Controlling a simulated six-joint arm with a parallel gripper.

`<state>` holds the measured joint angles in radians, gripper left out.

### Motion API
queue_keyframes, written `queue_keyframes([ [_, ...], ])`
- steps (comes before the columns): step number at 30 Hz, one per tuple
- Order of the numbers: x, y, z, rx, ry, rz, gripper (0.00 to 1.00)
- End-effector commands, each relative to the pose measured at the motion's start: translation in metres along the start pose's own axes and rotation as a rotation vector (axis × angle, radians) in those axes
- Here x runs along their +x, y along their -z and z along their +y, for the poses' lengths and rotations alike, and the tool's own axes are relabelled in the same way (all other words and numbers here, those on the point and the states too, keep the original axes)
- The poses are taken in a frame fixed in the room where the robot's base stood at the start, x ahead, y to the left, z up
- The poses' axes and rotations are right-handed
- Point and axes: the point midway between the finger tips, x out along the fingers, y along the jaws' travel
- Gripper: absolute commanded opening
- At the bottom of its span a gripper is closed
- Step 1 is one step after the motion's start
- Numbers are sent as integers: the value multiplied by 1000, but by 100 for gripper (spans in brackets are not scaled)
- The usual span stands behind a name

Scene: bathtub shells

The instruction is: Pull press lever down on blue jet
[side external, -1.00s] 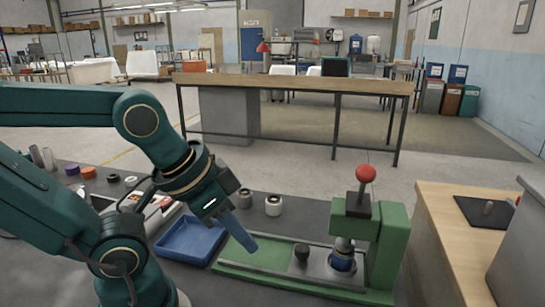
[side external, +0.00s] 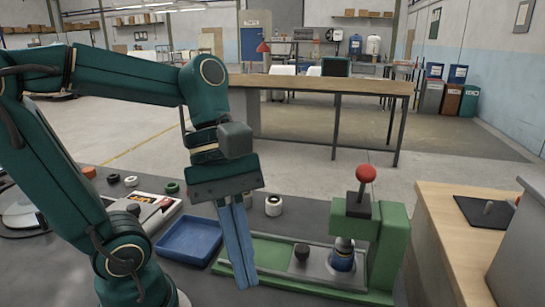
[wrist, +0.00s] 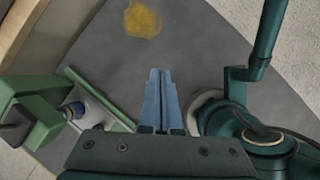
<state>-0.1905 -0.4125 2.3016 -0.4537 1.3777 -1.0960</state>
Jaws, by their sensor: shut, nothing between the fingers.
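The green press (side external: 391,240) stands upright on its green base at the right of the table in the side external view. Its lever ends in a red ball knob (side external: 366,174) at the top. The blue jet (side external: 342,259) sits under the press head, on the base plate. In the wrist view the press (wrist: 38,118) is at the left, with the blue jet (wrist: 75,109) partly showing beside it. My gripper (side external: 246,284) is shut and empty, its blue fingers pointing down in front of the left end of the press base, well left of the lever.
A blue tray (side external: 190,240) lies left of the press base. A small dark knob (side external: 302,252) stands on the base. A white-and-dark ring part (side external: 273,206) stands behind it. A wooden bench (side external: 450,225) is at the right. A yellow stain (wrist: 142,20) marks the bare table.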

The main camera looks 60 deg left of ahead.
Motion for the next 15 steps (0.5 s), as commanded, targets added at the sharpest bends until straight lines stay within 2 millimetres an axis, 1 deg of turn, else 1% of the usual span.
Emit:
queue_keyframes([
  [1,-4,-4,7,-161,35,-76,0],
  [3,-11,-10,17,-366,81,-178,0],
  [6,-23,-14,34,-635,153,-320,0],
  [8,-32,-13,45,-782,199,-404,0],
  [9,-38,-11,53,-874,230,-461,0],
  [11,-48,-5,65,-1003,275,-546,0],
  [14,-64,10,84,-1190,346,-688,0],
  [15,-70,19,91,-1253,369,-743,0],
])
